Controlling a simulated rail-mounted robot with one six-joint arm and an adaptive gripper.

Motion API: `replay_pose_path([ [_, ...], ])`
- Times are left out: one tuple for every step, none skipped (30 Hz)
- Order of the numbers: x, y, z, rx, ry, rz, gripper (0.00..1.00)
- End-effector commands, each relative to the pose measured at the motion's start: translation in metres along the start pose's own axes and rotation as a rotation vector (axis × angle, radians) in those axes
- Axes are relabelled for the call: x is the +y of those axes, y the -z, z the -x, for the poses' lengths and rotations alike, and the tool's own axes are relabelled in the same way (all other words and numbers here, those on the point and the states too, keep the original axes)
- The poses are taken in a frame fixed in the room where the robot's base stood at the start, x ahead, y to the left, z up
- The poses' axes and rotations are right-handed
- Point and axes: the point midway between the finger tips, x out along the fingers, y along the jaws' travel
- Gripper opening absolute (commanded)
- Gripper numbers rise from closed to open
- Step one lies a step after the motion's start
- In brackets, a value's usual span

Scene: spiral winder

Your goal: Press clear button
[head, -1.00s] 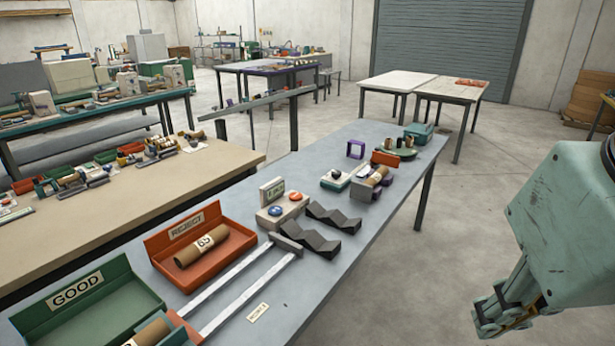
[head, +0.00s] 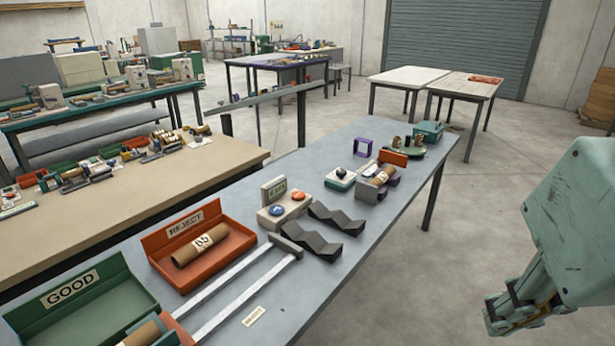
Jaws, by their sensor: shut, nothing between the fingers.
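A small beige control box (head: 270,222) stands on the grey table, with an upright display panel (head: 274,189) at its back. It has an orange-red button (head: 299,196) and a blue button (head: 277,210) on top. Their labels are too small to read, so I cannot tell which is the clear button. My gripper (head: 492,322) is shut and empty at the lower right, off the table's right side and well apart from the box.
Dark zigzag blocks (head: 325,232) lie right of the box. An orange REJECT tray (head: 235,243) with a cardboard tube (head: 200,245) and a green GOOD tray (head: 95,312) stand in front-left. Pale rails (head: 240,290) run alongside. Floor between table and gripper is clear.

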Motion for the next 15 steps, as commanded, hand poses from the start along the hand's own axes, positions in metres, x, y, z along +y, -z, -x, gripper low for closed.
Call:
replay_pose_path([
  [0.0,0.001,0.0,0.0,0.0,0.001,0.0],
  [0.0,0.003,0.001,-0.001,0.001,0.002,0.0],
  [-0.001,0.004,0.001,-0.001,0.001,0.005,0.0],
  [-0.001,0.006,0.002,-0.001,0.002,0.007,0.0],
  [-0.001,0.009,0.002,-0.001,0.003,0.009,0.0],
  [-0.002,0.012,0.003,-0.002,0.004,0.013,0.0],
  [-0.002,0.015,0.004,-0.003,0.005,0.016,0.0],
  [-0.003,0.019,0.004,-0.004,0.006,0.019,0.0],
  [-0.003,0.024,0.005,-0.006,0.008,0.024,0.0],
  [-0.004,0.028,0.006,-0.006,0.009,0.029,0.0],
  [-0.005,0.034,0.007,-0.006,0.011,0.034,0.0],
  [-0.006,0.04,0.008,-0.008,0.013,0.042,0.0],
  [-0.007,0.046,0.009,-0.01,0.015,0.048,0.0],
  [-0.008,0.052,0.01,-0.01,0.017,0.053,0.0],
  [-0.009,0.06,0.011,-0.011,0.019,0.061,0.0],
])
